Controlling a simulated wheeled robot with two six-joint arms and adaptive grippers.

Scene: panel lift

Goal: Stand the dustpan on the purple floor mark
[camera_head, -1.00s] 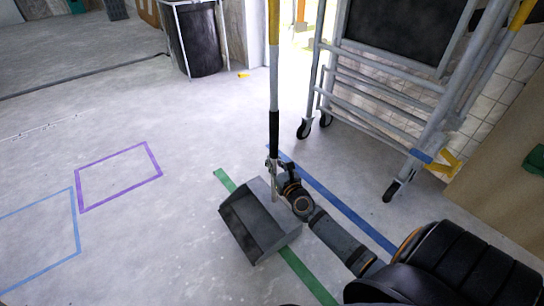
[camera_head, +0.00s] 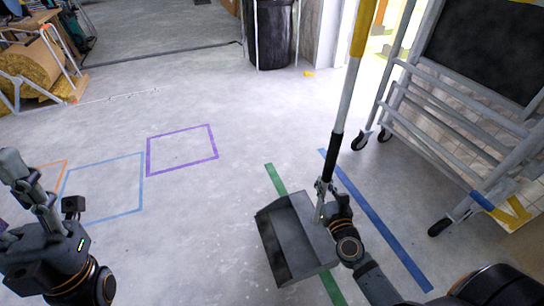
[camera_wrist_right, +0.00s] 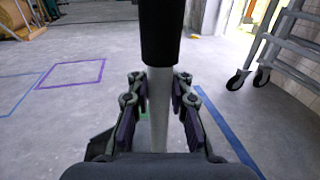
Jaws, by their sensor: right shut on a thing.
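The dustpan has a dark grey pan (camera_head: 283,245) and a long upright handle (camera_head: 346,105) with silver, black and yellow parts. The pan is over the green floor line; I cannot tell whether it touches the floor. My right gripper (camera_head: 324,199) is shut on the handle just above the pan. In the right wrist view the handle (camera_wrist_right: 159,115) stands between the fingers. The purple floor mark (camera_head: 183,168), an empty square outline, lies left of and beyond the pan; it also shows in the right wrist view (camera_wrist_right: 71,86). My left gripper (camera_head: 28,185) is at the left edge, away from the dustpan; its jaw opening is unclear.
A blue square outline (camera_head: 141,190) adjoins the purple one. A green line (camera_head: 273,178) and a blue line (camera_head: 382,225) cross the floor. A wheeled metal frame (camera_head: 455,120) stands at right, a black bin (camera_head: 274,35) at the back. Floor between pan and purple mark is clear.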

